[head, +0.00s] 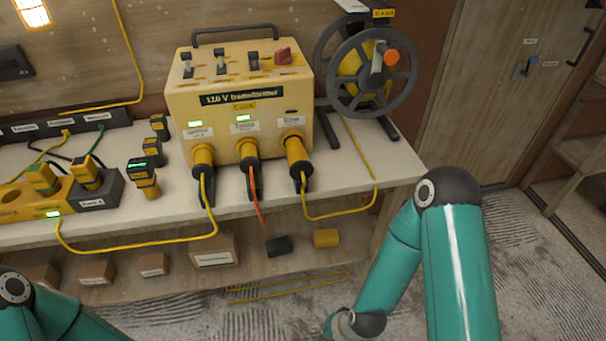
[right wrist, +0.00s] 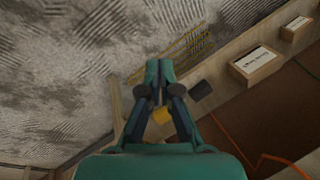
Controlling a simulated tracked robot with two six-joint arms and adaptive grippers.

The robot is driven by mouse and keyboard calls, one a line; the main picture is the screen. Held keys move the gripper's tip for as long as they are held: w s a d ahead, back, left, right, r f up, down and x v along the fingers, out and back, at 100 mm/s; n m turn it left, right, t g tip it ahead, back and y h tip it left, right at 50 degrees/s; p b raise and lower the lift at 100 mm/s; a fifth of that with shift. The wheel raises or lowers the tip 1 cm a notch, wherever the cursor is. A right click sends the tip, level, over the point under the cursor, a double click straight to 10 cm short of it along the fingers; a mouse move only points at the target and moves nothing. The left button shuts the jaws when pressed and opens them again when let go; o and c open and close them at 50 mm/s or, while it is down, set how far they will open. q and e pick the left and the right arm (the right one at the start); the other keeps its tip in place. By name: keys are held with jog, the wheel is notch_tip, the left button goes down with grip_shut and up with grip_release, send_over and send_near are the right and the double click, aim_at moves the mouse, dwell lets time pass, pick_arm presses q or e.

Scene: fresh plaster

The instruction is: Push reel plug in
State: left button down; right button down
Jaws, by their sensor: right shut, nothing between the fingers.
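The yellow transformer (head: 240,88) stands on the bench with three yellow plugs at its front sockets. The right plug (head: 297,150) is at the socket under a dark indicator (head: 291,111); its yellow cable runs towards the cable reel (head: 368,75). I cannot tell how deep this plug sits. The middle plug (head: 247,153) and left plug (head: 203,155) are under green-lit indicators. My right gripper (right wrist: 158,65) is shut and empty in the right wrist view, low over the floor, away from the plugs. In the head view its fingers are not clearly seen. My left gripper is outside the view.
Cables hang over the bench's front edge. A lower shelf holds boxes (head: 213,252), a dark block (head: 278,246) and a yellow block (head: 326,238). The floor right is clear.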

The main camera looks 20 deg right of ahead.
jog(key=w+d+r+m+t+h+b, duration=0.3)
jog(key=w+d+r+m+t+b, duration=0.15)
jog(key=w, duration=0.45)
jog(key=m+t+h+b, duration=0.2)
jog(key=m+t+b, duration=0.75)
jog(key=b, duration=0.85)
send_near(303, 172)
jog(key=shift+n+t, duration=0.8)
jog(key=w, duration=0.4)
jog(key=w+f, duration=0.1)
jog(key=w, duration=0.2)
jog(key=shift+d+f+p, duration=0.1)
jog(key=shift+d+p, duration=0.3)
